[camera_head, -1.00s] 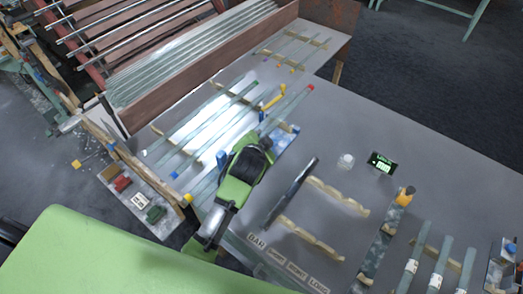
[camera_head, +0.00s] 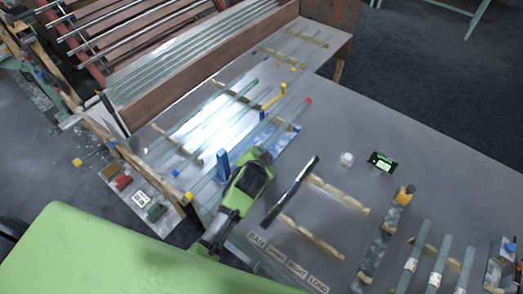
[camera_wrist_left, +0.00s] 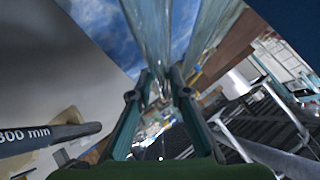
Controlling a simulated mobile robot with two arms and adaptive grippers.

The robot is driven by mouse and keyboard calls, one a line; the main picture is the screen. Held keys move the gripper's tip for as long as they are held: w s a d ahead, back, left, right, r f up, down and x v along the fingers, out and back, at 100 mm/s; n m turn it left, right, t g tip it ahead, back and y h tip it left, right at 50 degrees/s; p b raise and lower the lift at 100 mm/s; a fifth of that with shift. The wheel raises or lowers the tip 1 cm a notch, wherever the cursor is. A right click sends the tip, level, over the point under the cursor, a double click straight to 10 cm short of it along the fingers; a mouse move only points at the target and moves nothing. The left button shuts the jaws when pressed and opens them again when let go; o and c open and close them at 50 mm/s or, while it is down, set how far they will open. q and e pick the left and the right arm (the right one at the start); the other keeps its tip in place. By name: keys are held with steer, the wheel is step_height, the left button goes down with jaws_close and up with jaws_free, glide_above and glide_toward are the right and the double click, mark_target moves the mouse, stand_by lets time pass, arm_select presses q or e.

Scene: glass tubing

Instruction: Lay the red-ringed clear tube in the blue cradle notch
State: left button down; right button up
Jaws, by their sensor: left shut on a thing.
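The red-ringed clear tube (camera_head: 296,114) has its red end up and to the right in the head view; its lower stretch runs down to my left gripper (camera_head: 264,157). My left gripper (camera_wrist_left: 155,90) is shut on this tube (camera_wrist_left: 150,45), which runs between its fingers in the left wrist view. The far end of the tube is hidden by my gripper and arm. An upright blue piece (camera_head: 222,163), seemingly part of the blue cradle, stands just left of the gripper. I cannot make out its notch or whether the tube touches it. My right gripper is not in view.
Several tubes, one with a green end (camera_head: 256,82) and one with a yellow end (camera_head: 189,196), lie left of the gripper. A dark 300 mm bar (camera_head: 290,190) lies close to its right. A mottled blue plate (camera_head: 287,141) lies under the held tube. Wooden rests (camera_head: 338,195) stand farther right.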

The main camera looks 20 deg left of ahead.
arm_select(q)
steer(key=shift+f, duration=0.2)
steer(key=c, duration=2)
jaws_free()
steer(key=shift+o, duration=0.5)
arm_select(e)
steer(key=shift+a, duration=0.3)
arm_select(q)
steer(key=shift+r, duration=0.1)
steer(key=shift+r, duration=0.2)
steer(key=v, duration=1.2)
steer(key=shift+b, duration=0.3)
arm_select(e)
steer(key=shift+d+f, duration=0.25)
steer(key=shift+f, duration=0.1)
arm_select(q)
steer(key=shift+r, duration=0.15)
